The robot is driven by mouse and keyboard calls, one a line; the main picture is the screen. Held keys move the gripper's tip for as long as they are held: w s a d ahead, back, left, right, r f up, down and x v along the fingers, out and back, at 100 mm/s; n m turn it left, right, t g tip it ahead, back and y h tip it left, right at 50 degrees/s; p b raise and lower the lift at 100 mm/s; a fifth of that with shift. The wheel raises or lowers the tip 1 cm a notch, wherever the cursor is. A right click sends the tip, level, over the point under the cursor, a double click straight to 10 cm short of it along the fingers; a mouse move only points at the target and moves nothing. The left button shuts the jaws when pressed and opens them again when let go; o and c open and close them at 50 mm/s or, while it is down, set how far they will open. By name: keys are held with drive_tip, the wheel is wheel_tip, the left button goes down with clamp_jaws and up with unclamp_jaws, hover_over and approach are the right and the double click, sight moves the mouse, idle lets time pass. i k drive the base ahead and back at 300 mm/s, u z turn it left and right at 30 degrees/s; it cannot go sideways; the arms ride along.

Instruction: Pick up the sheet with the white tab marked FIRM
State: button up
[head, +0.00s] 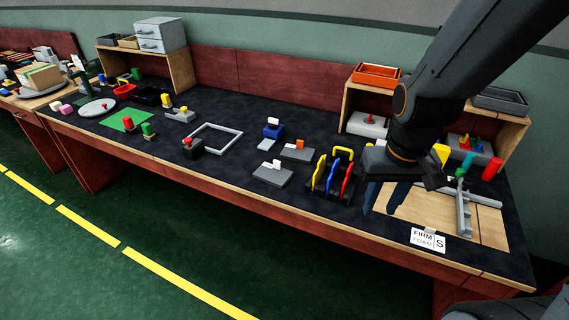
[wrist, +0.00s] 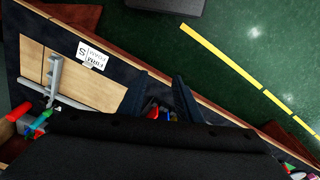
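A white tab (head: 428,239) reads FIRM FOAM and a large S. It lies at the front edge of a flat tan sheet (head: 425,208) at the right end of the bench. The tab shows upside down in the wrist view (wrist: 91,54), by the edge of the tan sheet (wrist: 100,86). A seam divides the tan surface; I cannot tell whether it is one sheet or several. My gripper (head: 384,200) points down, left of the tab and above the sheet's left side. Its fingers (wrist: 158,95) are apart with nothing between them.
A grey T-shaped bar (head: 463,213) rests on the tan surface. A rack with yellow, blue and red upright pieces (head: 333,177) stands just left of my gripper. A wooden shelf with an orange tray (head: 377,75) stands behind. Open floor lies in front.

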sight(273, 174)
drive_tip(key=u, duration=0.3)
drive_tip(key=i, duration=0.5)
drive_tip(key=u, duration=0.4)
drive_tip(key=k, duration=1.3)
drive_tip(key=u, duration=0.65)
drive_tip(key=i, duration=0.55)
drive_tip(key=u, duration=0.45)
drive_tip(key=i, duration=1.15)
drive_tip(key=z, duration=1.05)
drive_tip(key=i, duration=0.3)
drive_tip(key=z, duration=0.4)
